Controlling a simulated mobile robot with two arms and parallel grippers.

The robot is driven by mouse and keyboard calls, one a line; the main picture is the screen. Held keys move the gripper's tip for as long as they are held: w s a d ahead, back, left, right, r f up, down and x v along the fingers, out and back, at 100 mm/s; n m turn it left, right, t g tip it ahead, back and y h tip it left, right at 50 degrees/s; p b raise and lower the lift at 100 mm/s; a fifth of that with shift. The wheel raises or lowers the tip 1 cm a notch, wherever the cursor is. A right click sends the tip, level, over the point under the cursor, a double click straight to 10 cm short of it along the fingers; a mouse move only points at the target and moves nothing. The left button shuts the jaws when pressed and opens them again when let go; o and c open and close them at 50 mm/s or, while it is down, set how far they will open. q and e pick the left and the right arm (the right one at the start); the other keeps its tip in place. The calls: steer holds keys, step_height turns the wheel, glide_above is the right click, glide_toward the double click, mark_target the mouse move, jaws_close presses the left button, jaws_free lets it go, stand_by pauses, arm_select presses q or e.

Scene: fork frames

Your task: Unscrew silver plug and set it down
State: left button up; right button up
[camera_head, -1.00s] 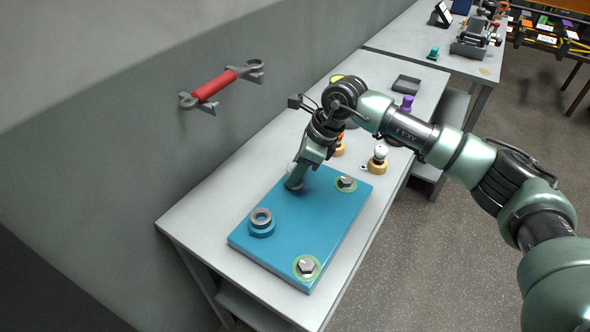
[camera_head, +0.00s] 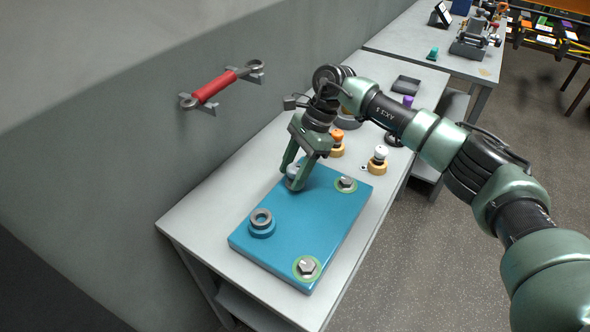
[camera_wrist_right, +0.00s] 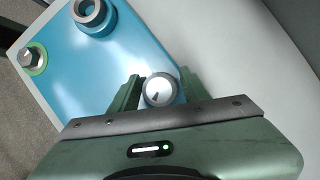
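The silver plug (camera_head: 293,171) is at the back left of the blue plate (camera_head: 312,222), partly hidden by my right gripper (camera_head: 291,178). In the right wrist view, the plug's round pale top (camera_wrist_right: 160,88) lies between the two green fingers of the gripper (camera_wrist_right: 160,92). The fingers stand close on both sides of it. Whether they press on it or leave a thin gap, I cannot tell. The plug's lower part and its seat are hidden. My left gripper is not in view.
The plate also bears a grey ring on a blue collar (camera_head: 261,221) and two hex bolts, one front (camera_head: 306,267), one back right (camera_head: 346,183). Orange-based fittings (camera_head: 378,162) stand behind it on the grey table (camera_head: 205,216). A red-handled wrench (camera_head: 214,87) hangs on the wall.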

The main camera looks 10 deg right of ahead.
steer(key=shift+d, duration=0.1)
steer(key=shift+d+f+m+t, duration=0.1)
steer(key=shift+m+t, duration=0.3)
steer(key=shift+m, duration=0.6)
steer(key=m+t, duration=0.1)
steer(key=m, duration=0.2)
steer(key=shift+s+m+t, duration=0.1)
steer(key=shift+m+t, duration=0.2)
steer(key=shift+m, duration=0.1)
steer(key=m+t, duration=0.1)
steer(key=m, duration=0.2)
steer(key=m+t+h, duration=0.1)
steer(key=m, duration=0.2)
steer(key=c, duration=0.8)
steer(key=n+g, duration=0.1)
steer(key=n, duration=0.2)
steer(key=n+g+y, duration=0.1)
steer(key=n, duration=0.2)
steer(key=n+g, duration=0.2)
steer(key=n, duration=0.3)
steer(key=shift+n, duration=0.4)
